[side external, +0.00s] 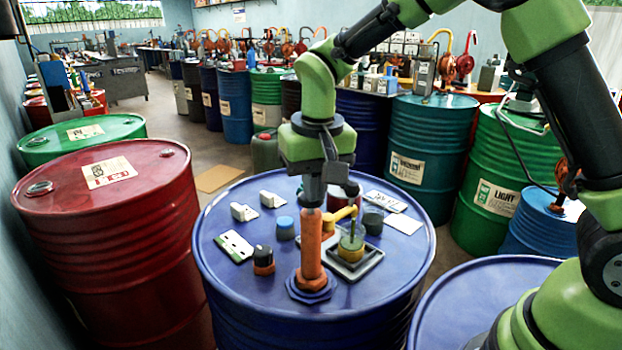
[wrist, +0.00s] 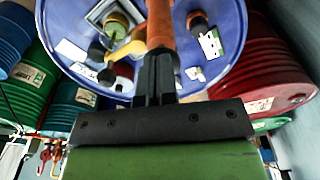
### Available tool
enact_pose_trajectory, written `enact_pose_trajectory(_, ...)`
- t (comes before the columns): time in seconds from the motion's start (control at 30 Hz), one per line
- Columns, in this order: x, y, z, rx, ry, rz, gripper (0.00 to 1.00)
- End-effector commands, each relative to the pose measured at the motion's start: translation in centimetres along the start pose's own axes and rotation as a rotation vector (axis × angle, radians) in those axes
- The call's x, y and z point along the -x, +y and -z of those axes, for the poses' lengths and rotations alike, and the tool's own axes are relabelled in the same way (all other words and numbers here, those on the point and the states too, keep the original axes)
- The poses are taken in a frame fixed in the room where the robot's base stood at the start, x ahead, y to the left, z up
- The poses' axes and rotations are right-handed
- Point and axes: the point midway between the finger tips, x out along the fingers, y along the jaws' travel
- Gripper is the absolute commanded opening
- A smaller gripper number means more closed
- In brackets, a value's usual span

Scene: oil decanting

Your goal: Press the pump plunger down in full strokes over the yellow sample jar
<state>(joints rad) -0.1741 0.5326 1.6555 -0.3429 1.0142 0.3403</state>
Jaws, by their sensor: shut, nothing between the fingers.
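The orange hand pump (side external: 311,250) stands upright on the blue drum lid, and also shows in the wrist view (wrist: 159,24). Its yellow spout (side external: 342,214) reaches right, over the yellow sample jar (side external: 351,248). The jar stands in a dark square tray (side external: 373,262); in the wrist view it is at upper left (wrist: 117,26). My gripper (side external: 311,203) points down directly above the pump, fingers shut and empty, fingertips at the pump's top. The wrist view shows the closed fingers (wrist: 155,62) in line with the pump. They hide the plunger's top, so I cannot tell whether they touch it.
The blue drum lid (side external: 222,275) also bears a blue-capped jar (side external: 285,228), a black-and-orange jar (side external: 263,260), a dark jar (side external: 372,221), white cards and small white blocks. A red drum (side external: 110,220) stands left. Another blue drum (side external: 470,290) stands at right.

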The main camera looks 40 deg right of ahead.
Motion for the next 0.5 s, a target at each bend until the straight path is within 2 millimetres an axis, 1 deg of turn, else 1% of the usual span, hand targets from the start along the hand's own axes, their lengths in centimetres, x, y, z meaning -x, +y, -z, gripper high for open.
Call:
enact_pose_trajectory(0.03, 0.3, 0.0, -0.8, 0.001, -0.003, -0.001, 0.0)
enact_pose_trajectory(0.1, 0.7, 0.0, -1.7, 0.003, -0.004, -0.001, 0.0)
enact_pose_trajectory(0.2, 0.9, 0.0, -2.3, 0.0, -0.005, -0.001, 0.0)
enact_pose_trajectory(0.5, 1.0, 0.0, -2.3, -0.001, -0.005, -0.001, 0.0)
